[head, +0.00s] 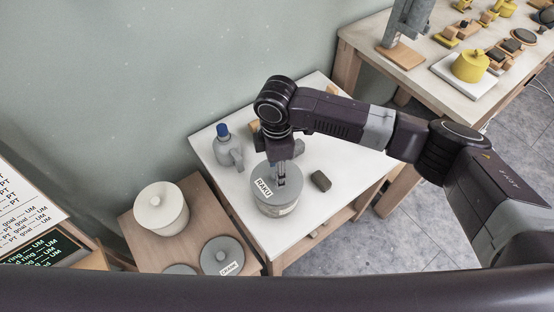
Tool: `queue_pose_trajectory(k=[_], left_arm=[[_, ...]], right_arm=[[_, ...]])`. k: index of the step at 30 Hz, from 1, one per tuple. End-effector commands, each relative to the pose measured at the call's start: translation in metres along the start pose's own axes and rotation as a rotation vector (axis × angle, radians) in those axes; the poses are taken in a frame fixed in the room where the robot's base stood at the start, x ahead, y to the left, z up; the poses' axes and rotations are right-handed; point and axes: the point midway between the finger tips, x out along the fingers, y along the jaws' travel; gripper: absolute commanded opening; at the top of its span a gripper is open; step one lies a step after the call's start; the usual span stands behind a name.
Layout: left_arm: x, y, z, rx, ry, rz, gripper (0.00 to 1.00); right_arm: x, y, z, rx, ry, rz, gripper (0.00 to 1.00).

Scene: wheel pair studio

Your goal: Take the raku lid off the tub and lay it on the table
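The raku tub (281,210) stands on the white table (226,170) near its front edge. Its grey lid (290,194), with a white RAKU label, sits on top of the tub. My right gripper (282,182) reaches down from above onto the middle of the lid. Its fingertips are at the lid's centre, where a knob would be hidden by them. I cannot tell whether the fingers are closed on anything. My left gripper is not in view.
A grey bottle with a blue cap (228,150) stands left of the tub, and a dark block (320,181) lies right of it. White tabletop is bare behind the dark block.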

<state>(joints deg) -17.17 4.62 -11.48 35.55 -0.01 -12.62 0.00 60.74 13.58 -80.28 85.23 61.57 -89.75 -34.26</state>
Motion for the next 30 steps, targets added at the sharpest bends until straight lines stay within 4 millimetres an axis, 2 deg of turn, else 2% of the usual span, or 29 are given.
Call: queue_pose_trajectory(k=[3, 11, 23, 24, 30], left_arm=[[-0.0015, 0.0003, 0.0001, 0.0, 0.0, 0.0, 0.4], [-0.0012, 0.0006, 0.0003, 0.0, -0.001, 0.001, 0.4], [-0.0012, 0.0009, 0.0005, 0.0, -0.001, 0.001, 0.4], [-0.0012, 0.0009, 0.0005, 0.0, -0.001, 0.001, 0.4], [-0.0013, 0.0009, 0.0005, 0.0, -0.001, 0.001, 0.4]], right_arm=[[0.0062, -0.0002, 0.0, -0.001, 0.0, 0.0, 0.42], [0.0077, 0.0, -0.0001, -0.001, 0.0, 0.001, 0.42], [0.0074, 0.0, 0.0, 0.0, 0.0, 0.001, 0.0], [0.0073, 0.0, 0.0, 0.0, 0.0, 0.001, 0.2], [0.0072, 0.0, 0.0, 0.0, 0.0, 0.001, 0.0]])
